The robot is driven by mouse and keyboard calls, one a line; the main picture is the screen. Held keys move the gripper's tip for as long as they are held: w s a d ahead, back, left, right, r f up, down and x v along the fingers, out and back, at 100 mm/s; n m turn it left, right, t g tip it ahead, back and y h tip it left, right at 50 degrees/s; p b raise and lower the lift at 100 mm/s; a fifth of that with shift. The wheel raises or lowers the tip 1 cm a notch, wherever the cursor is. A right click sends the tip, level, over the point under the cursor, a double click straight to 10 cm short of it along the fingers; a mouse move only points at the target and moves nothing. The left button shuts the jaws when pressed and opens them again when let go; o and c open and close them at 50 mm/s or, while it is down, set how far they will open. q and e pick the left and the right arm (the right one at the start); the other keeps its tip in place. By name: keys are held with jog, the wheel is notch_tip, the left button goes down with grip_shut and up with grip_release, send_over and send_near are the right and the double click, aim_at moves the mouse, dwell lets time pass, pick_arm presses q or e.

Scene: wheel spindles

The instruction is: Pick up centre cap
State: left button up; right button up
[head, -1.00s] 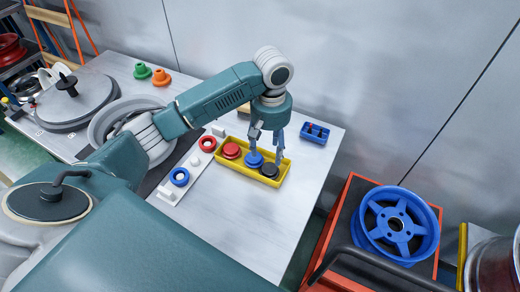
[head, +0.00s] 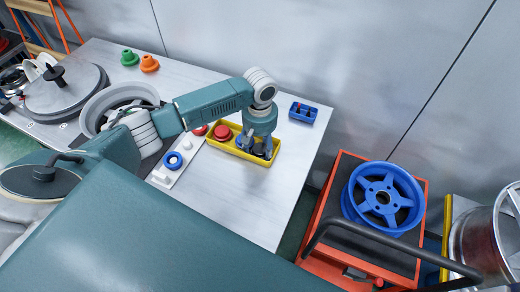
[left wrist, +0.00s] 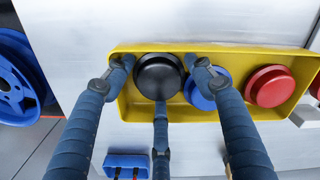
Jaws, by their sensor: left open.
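The yellow tray (head: 229,151) on the table holds three round caps. In the left wrist view, a black cap (left wrist: 160,76) is at the left end of the tray, a blue cap (left wrist: 203,98) is beside it, and a red cap (left wrist: 271,86) is further right. The red cap also shows in the head view (head: 222,132). My left gripper (left wrist: 161,82) is open, pointing down over the black cap, with fingers spread around it. One finger overlaps the blue cap in the picture. Whether any finger touches the black cap is not clear.
A small blue bin (head: 303,112) stands behind the tray. A white rack with a blue ring (head: 173,161) lies left of it. Green (head: 129,57) and orange (head: 149,63) parts sit further back. A blue wheel (head: 383,198) rests on an orange cart at right. The table front is clear.

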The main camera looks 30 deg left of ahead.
pick_arm(q)
jog(key=c, duration=0.6)
jog(key=shift+r, duration=0.15)
